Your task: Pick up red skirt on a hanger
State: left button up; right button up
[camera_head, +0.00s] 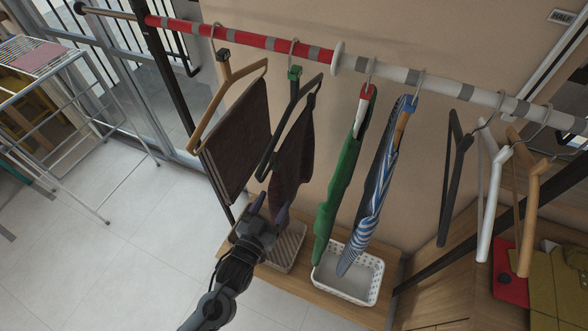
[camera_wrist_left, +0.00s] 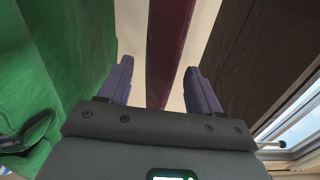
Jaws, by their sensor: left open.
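The red skirt (camera_head: 293,160), a dark maroon cloth, hangs from a dark hanger (camera_head: 297,105) with a green clip on the red part of the rail. My left gripper (camera_head: 270,208) is open at the skirt's lower end. In the left wrist view the skirt (camera_wrist_left: 170,45) shows as a narrow maroon strip, seen edge-on between the two open fingers (camera_wrist_left: 157,85). I cannot tell whether the fingers touch it. My right gripper is not in view.
A brown cloth (camera_head: 237,145) hangs left of the skirt; green (camera_head: 338,190) and blue striped (camera_head: 372,195) garments hang right. Empty hangers (camera_head: 485,190) are farther right. A white basket (camera_head: 350,287) and a beige basket (camera_head: 287,250) sit on the wooden shelf below. A drying rack (camera_head: 60,120) stands left.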

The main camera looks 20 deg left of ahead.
aim_at(281, 190)
pick_arm(q)
jog(key=shift+w+d+f+b, duration=0.1)
jog(key=shift+w+d+b, duration=0.15)
jog(key=shift+w, duration=1.1)
jog(key=shift+w+d+f+b, duration=0.1)
jog(key=shift+w+d+b, duration=0.1)
jog(key=shift+w, duration=1.1)
jog(key=shift+r, duration=0.1)
grip_shut()
